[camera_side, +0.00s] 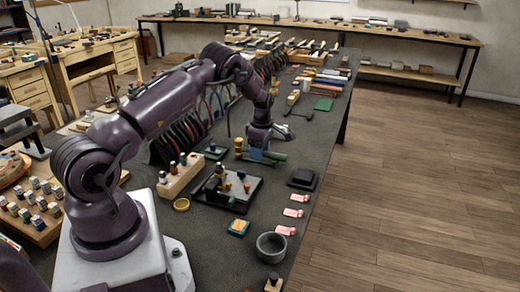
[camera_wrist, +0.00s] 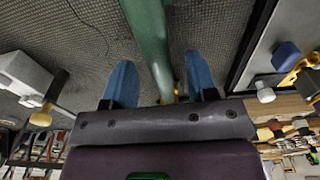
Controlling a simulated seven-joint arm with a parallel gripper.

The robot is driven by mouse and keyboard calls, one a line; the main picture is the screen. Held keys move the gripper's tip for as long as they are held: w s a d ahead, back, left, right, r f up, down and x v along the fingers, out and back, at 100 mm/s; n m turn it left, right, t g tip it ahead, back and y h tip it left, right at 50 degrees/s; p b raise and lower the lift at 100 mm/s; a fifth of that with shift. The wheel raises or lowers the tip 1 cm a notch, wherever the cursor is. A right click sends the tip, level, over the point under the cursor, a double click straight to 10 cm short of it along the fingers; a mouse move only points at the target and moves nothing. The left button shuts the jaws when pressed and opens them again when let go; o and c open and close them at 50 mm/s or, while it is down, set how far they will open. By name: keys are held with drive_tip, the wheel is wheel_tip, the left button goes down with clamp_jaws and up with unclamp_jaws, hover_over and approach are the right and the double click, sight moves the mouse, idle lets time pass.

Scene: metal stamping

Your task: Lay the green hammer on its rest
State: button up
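The green hammer shows in the wrist view as a long green handle (camera_wrist: 148,35) running down between my fingers. In the side view its green handle (camera_side: 276,156) lies low over the dark mat, beside my gripper. My gripper (camera_wrist: 162,80) has two blue fingers, one on each side of the handle, with a visible gap on both sides. It is open and does not grip the handle. In the side view my gripper (camera_side: 259,153) is down close to the mat. The hammer's head is mostly hidden behind the gripper. I cannot tell which thing is the rest.
A black tray (camera_side: 246,201) with small stamping pieces stands left of and nearer than the gripper. A dark block (camera_side: 302,178), pink tags (camera_side: 293,212) and a grey bowl (camera_side: 271,248) lie nearer. A grey block (camera_wrist: 22,72) shows left in the wrist view.

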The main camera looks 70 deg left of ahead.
wheel_tip(320, 180, up, 13)
drive_tip(key=s+d+r+m+t, duration=0.2)
drive_tip(key=s+d+r+m, duration=0.4)
drive_tip(key=d+m, duration=0.3)
drive_tip(key=s+d+r+m+t, duration=0.2)
drive_tip(key=s+d+r+m, duration=0.5)
drive_tip(key=d, duration=0.5)
drive_tip(key=s+d+r+m+t, duration=0.2)
drive_tip(key=s+d+r+m, duration=0.4)
drive_tip(key=s+d+m, duration=0.3)
drive_tip(key=shift+d+r+m, duration=0.15)
drive_tip(key=shift+d+m, duration=0.85)
drive_tip(key=shift+d, duration=0.25)
